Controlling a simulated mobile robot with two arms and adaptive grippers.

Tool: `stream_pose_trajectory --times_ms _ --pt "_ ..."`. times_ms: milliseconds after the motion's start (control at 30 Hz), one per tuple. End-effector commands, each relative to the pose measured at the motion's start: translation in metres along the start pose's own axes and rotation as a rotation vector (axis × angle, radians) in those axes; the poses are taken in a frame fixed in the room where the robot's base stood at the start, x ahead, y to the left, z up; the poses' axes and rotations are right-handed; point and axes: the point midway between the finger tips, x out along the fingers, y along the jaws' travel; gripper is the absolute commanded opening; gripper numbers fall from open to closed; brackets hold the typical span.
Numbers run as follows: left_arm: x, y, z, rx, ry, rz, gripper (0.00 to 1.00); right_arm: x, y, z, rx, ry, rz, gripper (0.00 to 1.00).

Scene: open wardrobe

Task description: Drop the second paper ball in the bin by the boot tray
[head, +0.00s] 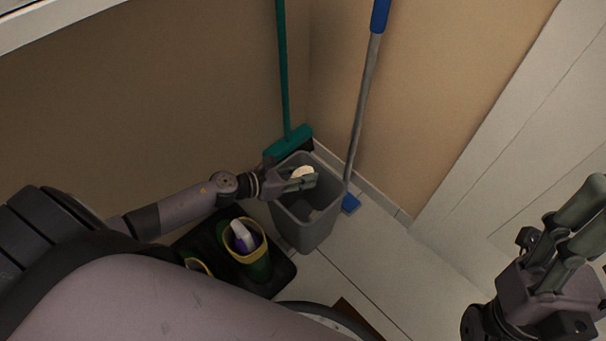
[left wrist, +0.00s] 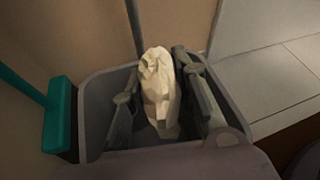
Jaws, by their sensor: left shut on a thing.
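A cream crumpled paper ball (head: 303,171) is held in my left gripper (head: 302,183), over the opening of the grey bin (head: 305,232). In the left wrist view the paper ball (left wrist: 159,90) sits between the two fingers of my left gripper (left wrist: 160,95), with the bin's rim (left wrist: 85,110) around them. Something pale shows inside the bin below the gripper, too small to name. The dark boot tray (head: 283,277) stands at the bin's lower left. My right gripper (head: 572,235) is at the right edge, empty, with its fingers partly cut off.
A green boot (head: 258,265) with a yellow rim and a purple and white item stands on the tray. A teal broom (head: 287,140) leans behind the bin. A blue-handled mop (head: 362,105) leans at its right.

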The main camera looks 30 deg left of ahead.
Motion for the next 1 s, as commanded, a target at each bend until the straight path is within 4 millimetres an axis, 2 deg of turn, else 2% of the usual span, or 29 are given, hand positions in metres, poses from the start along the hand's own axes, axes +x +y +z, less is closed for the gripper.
stream_pose_trajectory --times_ms 333,367,700,1000 --pt "0.0004 0.0001 -0.0011 0.000 0.000 0.000 0.12 -0.0008 -0.0003 -0.0036 0.001 0.019 0.000 0.53" --pt "0.0004 0.0001 -0.0011 0.000 0.000 0.000 0.27 -0.0008 -0.0003 -0.0036 0.001 0.019 0.000 0.53" --pt "0.0005 0.0001 -0.0011 0.000 0.000 0.000 0.50 -0.0008 -0.0005 -0.0028 0.001 0.017 -0.001 0.53" --pt "-0.0002 0.0001 -0.0012 0.000 0.000 0.000 0.50 -0.0007 -0.0004 -0.0029 0.001 0.018 0.000 0.53"
